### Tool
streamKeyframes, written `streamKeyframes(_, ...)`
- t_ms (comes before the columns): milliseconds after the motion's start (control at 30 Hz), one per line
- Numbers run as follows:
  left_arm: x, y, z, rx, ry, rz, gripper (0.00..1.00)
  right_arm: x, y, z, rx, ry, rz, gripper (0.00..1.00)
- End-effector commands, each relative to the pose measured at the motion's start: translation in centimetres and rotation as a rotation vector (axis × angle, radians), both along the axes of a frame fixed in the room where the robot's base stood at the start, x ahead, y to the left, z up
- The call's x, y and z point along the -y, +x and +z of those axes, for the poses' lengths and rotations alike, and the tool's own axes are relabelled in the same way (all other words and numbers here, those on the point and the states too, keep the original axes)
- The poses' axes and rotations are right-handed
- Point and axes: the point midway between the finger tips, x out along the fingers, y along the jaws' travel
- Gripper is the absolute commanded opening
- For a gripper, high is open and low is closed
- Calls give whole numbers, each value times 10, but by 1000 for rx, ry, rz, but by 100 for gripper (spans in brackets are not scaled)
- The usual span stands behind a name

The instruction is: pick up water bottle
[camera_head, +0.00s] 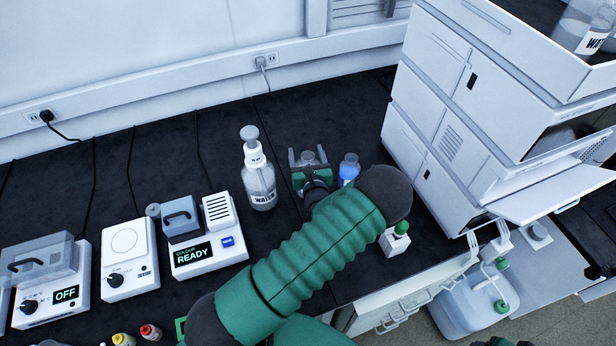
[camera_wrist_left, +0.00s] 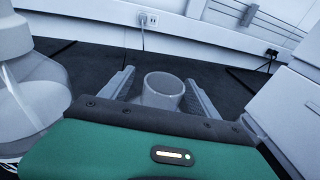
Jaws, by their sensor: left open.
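A clear bottle (camera_head: 259,184) labelled WATER, with a white neck and grey cap, stands upright on the black bench. It also shows, cut off, at the left edge of the left wrist view (camera_wrist_left: 30,95). My left gripper (camera_head: 308,156) is open just right of this bottle and apart from it. In the left wrist view a small pale open-topped cup (camera_wrist_left: 163,90) appears between the fingers of my left gripper (camera_wrist_left: 160,80); I cannot tell whether they touch it. Another bottle labelled WATER (camera_head: 580,32) sits on top of the white stack. My right gripper is not seen.
The white chromatography stack (camera_head: 440,110) rises at the right. A device reading READY (camera_head: 209,250) and other bench units stand at the left. The bench behind the bottle is clear.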

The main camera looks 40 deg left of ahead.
Motion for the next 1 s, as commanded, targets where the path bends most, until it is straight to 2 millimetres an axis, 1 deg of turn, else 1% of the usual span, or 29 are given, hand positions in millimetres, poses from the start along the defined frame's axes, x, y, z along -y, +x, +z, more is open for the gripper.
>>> streamKeyframes(67,1,0,0,0,0,0,70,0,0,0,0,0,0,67)
streamKeyframes(600,2,0,-2,-4,-3,-1,0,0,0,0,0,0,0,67)
streamKeyframes(1000,3,-1,-6,-13,-8,-1,0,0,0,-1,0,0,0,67)
